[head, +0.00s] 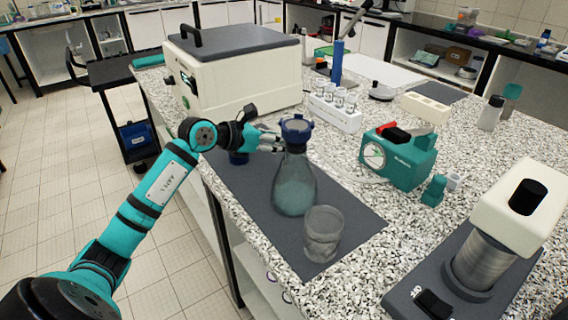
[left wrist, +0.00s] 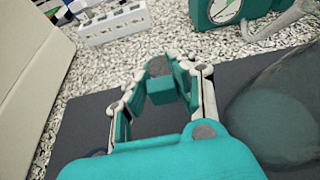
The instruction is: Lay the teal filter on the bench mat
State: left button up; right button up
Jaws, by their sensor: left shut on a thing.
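My left gripper (head: 276,142) is above the dark bench mat (head: 345,225), at the left side of the flask's neck. In the left wrist view the fingers (left wrist: 160,85) close around a small teal piece with a grey round face, which I take for the teal filter (left wrist: 160,92). It is held above the mat, whose dark surface shows below it. In the head view the fingers largely hide it. My right gripper is in neither view.
A glass flask (head: 294,185) with a blue collar stands on the mat close to the gripper, and a clear beaker (head: 323,235) stands in front. A teal pump (head: 400,157), a white vial rack (head: 334,113) and a cream box (head: 245,80) surround the mat.

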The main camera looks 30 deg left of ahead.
pick_arm(q)
jog(key=shift+s+f, duration=0.15)
jog(key=shift+f, duration=0.65)
jog(key=shift+d+f, duration=0.1)
jog(key=shift+f, duration=0.5)
notch_tip(320, 180, down, 3)
jog(key=shift+f, duration=0.2)
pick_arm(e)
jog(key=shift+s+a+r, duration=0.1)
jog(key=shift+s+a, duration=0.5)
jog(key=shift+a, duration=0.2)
pick_arm(q)
jog(key=shift+f, duration=0.15)
jog(key=o, duration=0.8)
jog(key=shift+o, duration=0.2)
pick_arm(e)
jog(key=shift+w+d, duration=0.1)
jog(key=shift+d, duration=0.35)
